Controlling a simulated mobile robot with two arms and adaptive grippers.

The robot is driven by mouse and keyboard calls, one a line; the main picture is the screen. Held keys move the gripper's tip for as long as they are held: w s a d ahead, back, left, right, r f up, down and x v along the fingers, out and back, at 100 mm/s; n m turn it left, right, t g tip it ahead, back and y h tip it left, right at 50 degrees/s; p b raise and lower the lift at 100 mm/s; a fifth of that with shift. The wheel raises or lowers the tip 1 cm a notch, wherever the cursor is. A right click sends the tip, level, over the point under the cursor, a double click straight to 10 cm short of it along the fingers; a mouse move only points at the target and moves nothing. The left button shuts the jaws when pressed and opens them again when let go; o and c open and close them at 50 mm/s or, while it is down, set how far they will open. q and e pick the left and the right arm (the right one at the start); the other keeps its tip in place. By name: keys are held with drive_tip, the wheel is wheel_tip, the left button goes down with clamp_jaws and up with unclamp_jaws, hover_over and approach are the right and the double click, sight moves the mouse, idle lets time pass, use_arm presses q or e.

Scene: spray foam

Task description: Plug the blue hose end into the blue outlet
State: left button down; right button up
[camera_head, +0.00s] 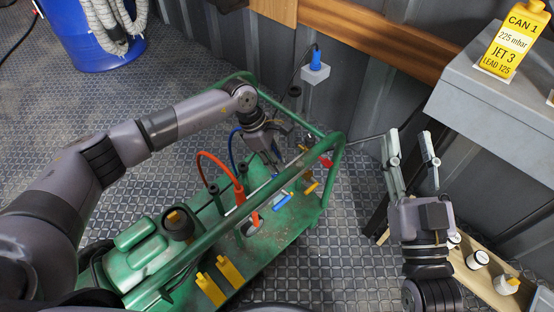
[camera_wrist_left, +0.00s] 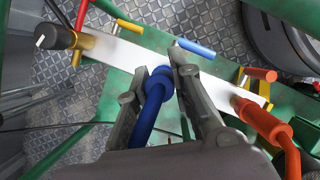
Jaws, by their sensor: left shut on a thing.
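My left gripper (camera_head: 274,152) is over the green machine. In the left wrist view my left gripper (camera_wrist_left: 160,66) is shut on the blue hose end (camera_wrist_left: 155,86), which sits between its fingers. The blue hose (camera_head: 232,152) loops up beside the gripper in the head view. Past the fingertips is a white outlet bar (camera_wrist_left: 118,50) with a blue handle (camera_wrist_left: 195,48); this blue handle (camera_head: 283,202) also shows in the head view. The hose tip overlaps the bar; whether it is seated in the blue outlet is hidden. My right gripper (camera_head: 413,148) is open and empty at the right.
An orange hose (camera_head: 216,160) is at the orange outlet, beside an orange handle (camera_wrist_left: 260,74). The green tube frame (camera_head: 334,140) rises around the machine. A grey box (camera_head: 490,105) with a yellow sign stands at the right. A blue barrel (camera_head: 85,40) is at the back left.

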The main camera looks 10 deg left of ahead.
drive_tip(key=shift+s+r+t, duration=0.25)
drive_tip(key=shift+r+t, duration=0.05)
drive_tip(key=shift+r, duration=0.15)
idle(0.8)
drive_tip(key=shift+s+r, duration=0.1)
drive_tip(key=shift+r, duration=0.1)
drive_tip(key=shift+r+t, duration=0.1)
drive_tip(key=shift+t, duration=0.2)
use_arm(q)
drive_tip(key=shift+f+b, duration=0.2)
drive_tip(key=shift+b, duration=0.15)
use_arm(e)
drive_tip(key=shift+s+r+t, duration=0.3)
drive_tip(key=shift+r, duration=0.15)
use_arm(q)
drive_tip(key=shift+f, duration=0.2)
use_arm(e)
drive_tip(key=shift+s+r+t+y, duration=0.3)
drive_tip(key=shift+s+r+t, duration=0.1)
drive_tip(key=shift+r, duration=0.2)
use_arm(q)
drive_tip(key=shift+f, duration=0.1)
use_arm(e)
drive_tip(key=shift+s+r, duration=0.1)
drive_tip(key=shift+r, duration=0.15)
drive_tip(key=shift+s+r+t, duration=0.1)
drive_tip(key=shift+t, duration=0.2)
